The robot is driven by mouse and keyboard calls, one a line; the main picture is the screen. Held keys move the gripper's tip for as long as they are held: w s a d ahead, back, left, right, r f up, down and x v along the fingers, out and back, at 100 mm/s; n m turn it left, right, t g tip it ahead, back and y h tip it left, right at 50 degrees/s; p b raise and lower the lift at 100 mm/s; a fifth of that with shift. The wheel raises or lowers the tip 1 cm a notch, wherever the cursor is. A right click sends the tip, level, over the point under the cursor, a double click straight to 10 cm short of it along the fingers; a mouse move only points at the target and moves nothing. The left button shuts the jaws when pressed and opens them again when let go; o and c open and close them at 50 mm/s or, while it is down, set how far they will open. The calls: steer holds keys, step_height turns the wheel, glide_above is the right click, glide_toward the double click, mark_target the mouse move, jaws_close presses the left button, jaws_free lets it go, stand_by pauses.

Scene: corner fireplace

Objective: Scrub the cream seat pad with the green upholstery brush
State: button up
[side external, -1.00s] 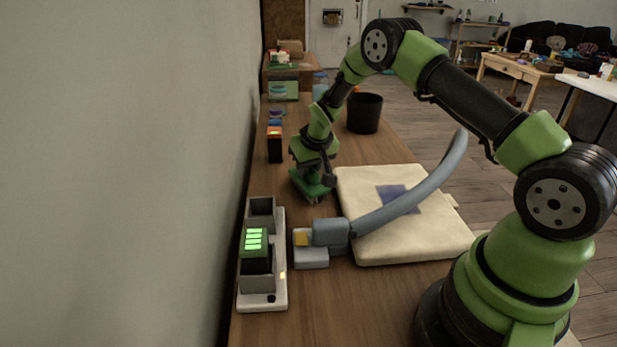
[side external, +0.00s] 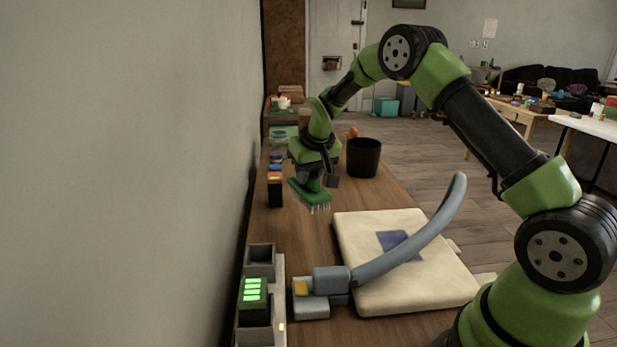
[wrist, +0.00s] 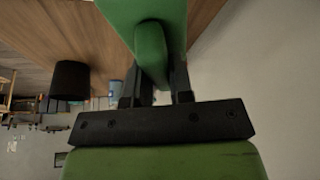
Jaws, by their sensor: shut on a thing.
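The cream seat pad (side external: 375,285) lies flat on the wooden worktop in the side view, with a blue-violet patch (side external: 393,238) on its top. My gripper (side external: 313,172) is shut on the green upholstery brush (side external: 309,193), beyond the pad's far left corner. The brush's pale bristles point down and appear clear of the worktop and apart from the pad. In the wrist view, the brush's green handle (wrist: 150,50) sits between my gripper's black fingers (wrist: 156,90). The pad is not in the wrist view.
A grey tool with a long curved arm (side external: 415,240) crosses over the pad. A charger with a green-lit battery (side external: 253,289) stands by the wall at left. A black bin (side external: 363,158) and a dark box (side external: 275,191) stand farther back.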

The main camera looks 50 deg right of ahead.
steer(key=shift+c, duration=1.1)
steer(key=shift+s+f+m, duration=0.1)
steer(key=shift+s+m, duration=0.55)
steer(key=shift+m, duration=0.05)
steer(key=s+r+m+g, duration=0.1)
steer(key=s+m+g, duration=0.7)
steer(key=s+m, duration=1.6)
steer(key=shift+m, duration=0.7)
steer(key=shift+w+d+f, duration=0.1)
steer(key=shift+w+f, duration=0.3)
steer(key=shift+f, duration=0.65)
steer(key=shift+w+d+f, duration=0.15)
steer(key=shift+w+f, duration=0.3)
steer(key=shift+f, duration=0.65)
steer(key=shift+w+d+f, duration=0.1)
steer(key=shift+w+f, duration=0.3)
steer(key=shift+f, duration=0.65)
steer(key=shift+w+d+f, duration=0.45)
steer(key=shift+f, duration=0.15)
jaws_close()
steer(key=shift+w+d, duration=1.05)
steer(key=s+a, duration=0.3)
step_height(320, 180, up, 8)
